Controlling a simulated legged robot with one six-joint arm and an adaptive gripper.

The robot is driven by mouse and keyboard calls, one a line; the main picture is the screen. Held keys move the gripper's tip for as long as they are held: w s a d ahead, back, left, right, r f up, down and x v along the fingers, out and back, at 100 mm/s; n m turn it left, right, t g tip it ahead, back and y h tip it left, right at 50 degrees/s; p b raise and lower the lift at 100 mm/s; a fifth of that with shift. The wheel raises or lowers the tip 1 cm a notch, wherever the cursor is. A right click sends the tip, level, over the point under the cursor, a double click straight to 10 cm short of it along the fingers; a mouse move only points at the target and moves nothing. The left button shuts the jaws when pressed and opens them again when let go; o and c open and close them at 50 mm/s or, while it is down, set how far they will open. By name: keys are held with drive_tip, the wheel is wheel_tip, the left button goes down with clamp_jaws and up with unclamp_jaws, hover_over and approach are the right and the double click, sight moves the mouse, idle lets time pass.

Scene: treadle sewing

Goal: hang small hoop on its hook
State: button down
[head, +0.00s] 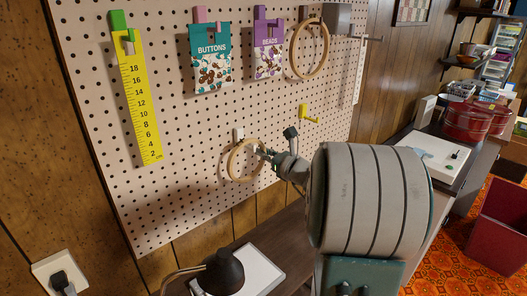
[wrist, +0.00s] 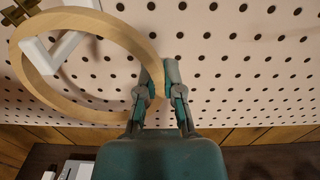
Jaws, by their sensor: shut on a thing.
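The small hoop (head: 232,161), a pale wooden ring with a brass clasp (wrist: 20,10), is upright in front of the lower pegboard. My gripper (head: 262,152) is shut on its right side; the wrist view shows both fingers (wrist: 160,90) closed on the rim. A white hook (head: 239,133) is on the board at the hoop's top edge in the head view. In the wrist view the white hook (wrist: 58,50) shows within the hoop's opening, close to the rim. I cannot tell whether the rim rests on it.
The pegboard (head: 200,190) also holds a yellow ruler (head: 137,95), a buttons bag (head: 210,60), a beads bag (head: 268,52), a large hoop (head: 294,60) and a yellow hook (head: 308,116). A black lamp (head: 222,270) stands below. The board around the small hoop is clear.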

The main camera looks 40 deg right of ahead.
drive_tip(key=shift+f, duration=0.4)
drive_tip(key=c, duration=0.7)
unclamp_jaws()
drive_tip(key=s, duration=0.8)
drive_tip(key=s+d, duration=0.1)
drive_tip(key=s, duration=0.3)
idle(0.3)
